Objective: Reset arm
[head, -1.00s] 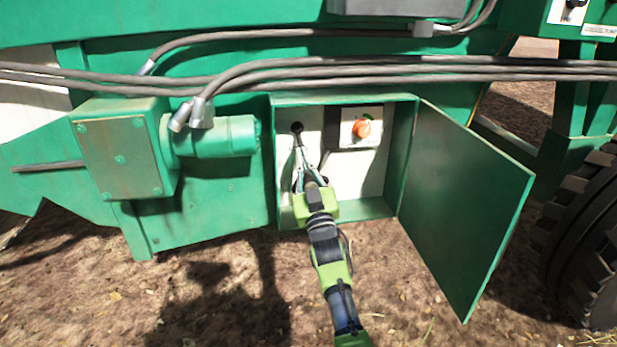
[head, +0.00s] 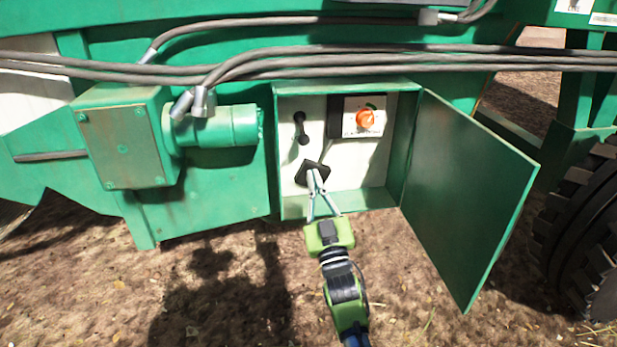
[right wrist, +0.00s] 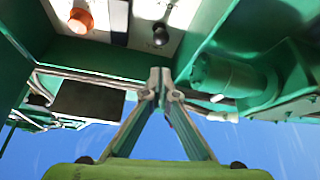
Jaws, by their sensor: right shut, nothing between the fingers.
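My right gripper (head: 316,182) is shut and empty, in front of the lower part of the open green control box (head: 402,140). Its fingertips also show in the right wrist view (right wrist: 160,76). A lever with a black ball knob (head: 299,117) stands in the box, above and left of the fingertips and apart from them. The knob shows in the right wrist view (right wrist: 159,34) beyond the fingertips. An orange round knob (head: 365,118) sits at the box's upper right. A dark square patch shows behind the fingertips; I cannot tell what it is. My left gripper is out of view.
The box door (head: 465,195) stands open to the right. A green motor housing (head: 215,127) juts out left of the box. Grey hoses (head: 400,66) run above it. A large tyre (head: 585,230) stands far right. Bare ground in front is free.

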